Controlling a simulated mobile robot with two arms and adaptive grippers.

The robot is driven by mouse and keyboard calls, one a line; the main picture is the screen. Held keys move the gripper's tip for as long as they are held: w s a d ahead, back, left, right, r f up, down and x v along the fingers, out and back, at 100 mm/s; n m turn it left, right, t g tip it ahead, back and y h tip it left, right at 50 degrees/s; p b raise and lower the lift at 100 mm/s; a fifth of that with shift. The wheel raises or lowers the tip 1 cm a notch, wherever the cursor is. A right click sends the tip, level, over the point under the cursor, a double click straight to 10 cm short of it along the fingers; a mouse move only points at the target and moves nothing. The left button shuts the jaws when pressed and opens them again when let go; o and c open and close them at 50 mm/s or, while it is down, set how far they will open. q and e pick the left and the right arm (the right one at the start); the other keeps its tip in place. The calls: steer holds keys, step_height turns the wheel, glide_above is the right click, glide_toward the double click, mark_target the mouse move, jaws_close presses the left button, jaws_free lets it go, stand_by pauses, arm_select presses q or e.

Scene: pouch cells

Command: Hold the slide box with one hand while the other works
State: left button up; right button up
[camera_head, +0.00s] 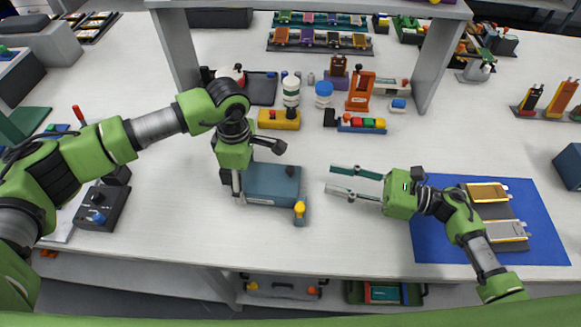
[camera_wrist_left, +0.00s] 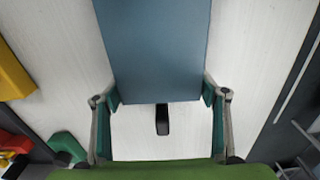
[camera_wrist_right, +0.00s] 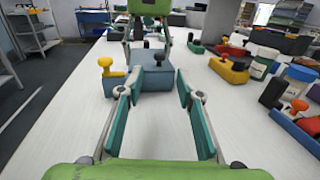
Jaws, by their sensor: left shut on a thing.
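The slide box (camera_head: 272,184) is a blue-grey box on the white table, left of centre in the head view. A yellow knob on a small blue block sits at its right front corner. My left gripper (camera_head: 238,190) is shut on the box at its left end; in the left wrist view its fingers (camera_wrist_left: 160,125) flank the box (camera_wrist_left: 158,50) on both sides. My right gripper (camera_head: 340,181) is open and empty, to the right of the box. In the right wrist view the box (camera_wrist_right: 153,79) stands ahead, beyond the spread fingers (camera_wrist_right: 158,98).
A blue mat (camera_head: 432,245) with pouch cells lies at the right. Behind the box stand a yellow block (camera_head: 279,120), a blue tray of coloured pieces (camera_head: 361,128) and an orange stand (camera_head: 360,92). A black control box (camera_head: 101,208) is at the left.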

mark_target(291, 168)
steer(key=x, duration=1.2)
steer(key=shift+f, duration=0.1)
steer(key=shift+d, duration=0.1)
jaws_close()
